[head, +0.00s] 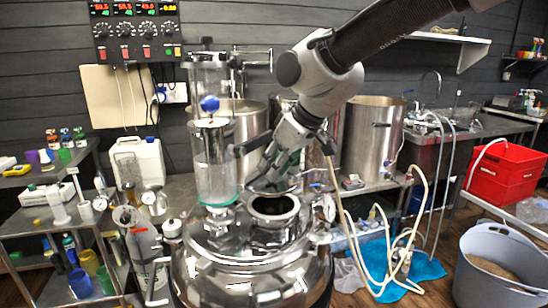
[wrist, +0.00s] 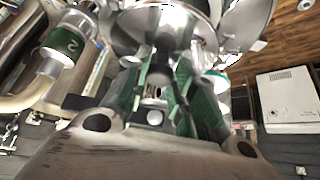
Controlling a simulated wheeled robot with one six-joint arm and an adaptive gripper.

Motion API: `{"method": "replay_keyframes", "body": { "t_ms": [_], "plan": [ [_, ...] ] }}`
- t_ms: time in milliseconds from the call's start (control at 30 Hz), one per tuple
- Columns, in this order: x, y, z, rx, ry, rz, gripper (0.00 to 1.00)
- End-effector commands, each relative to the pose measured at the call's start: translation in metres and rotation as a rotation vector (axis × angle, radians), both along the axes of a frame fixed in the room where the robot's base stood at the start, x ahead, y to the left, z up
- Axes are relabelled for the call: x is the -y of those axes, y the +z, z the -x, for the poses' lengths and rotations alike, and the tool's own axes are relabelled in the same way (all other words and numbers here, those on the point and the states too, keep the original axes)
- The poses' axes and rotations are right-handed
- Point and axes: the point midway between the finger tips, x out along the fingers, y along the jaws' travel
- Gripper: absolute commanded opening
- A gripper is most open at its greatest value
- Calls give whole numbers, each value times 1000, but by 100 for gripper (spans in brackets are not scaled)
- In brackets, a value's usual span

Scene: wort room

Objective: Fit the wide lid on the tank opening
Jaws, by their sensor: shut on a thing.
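The steel tank (head: 250,262) stands at the front centre of the head view. Its round opening (head: 273,211) on top is uncovered and dark inside. My gripper (head: 276,172) is just above the opening. In the wrist view its green-padded fingers (wrist: 168,70) are closed in on the wide lid (wrist: 130,30), a shiny metal disc at the top of that picture. In the head view the lid (head: 268,187) is a thin disc under the fingers, apparently just over the opening's rim. The fingers hide how they grip it. I cannot tell whether lid and rim touch.
A clear glass cylinder (head: 216,165) rises from the tank just left of the opening, close to my gripper. A small knobbed fitting (head: 172,228) sits on the tank's left shoulder. Hoses (head: 345,215) hang at the right. A grey bucket (head: 500,265) stands at the right front.

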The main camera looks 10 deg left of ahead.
Motion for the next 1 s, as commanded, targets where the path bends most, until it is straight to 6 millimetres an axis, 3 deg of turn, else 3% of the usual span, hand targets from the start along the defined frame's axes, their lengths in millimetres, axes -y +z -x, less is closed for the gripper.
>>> {"method": "replay_keyframes", "body": {
  "t_ms": [400,1000],
  "plan": [
    [0,-38,0,-1,0,1,0],
    [0,-42,0,0,-1,-1,0]
  ]
}}
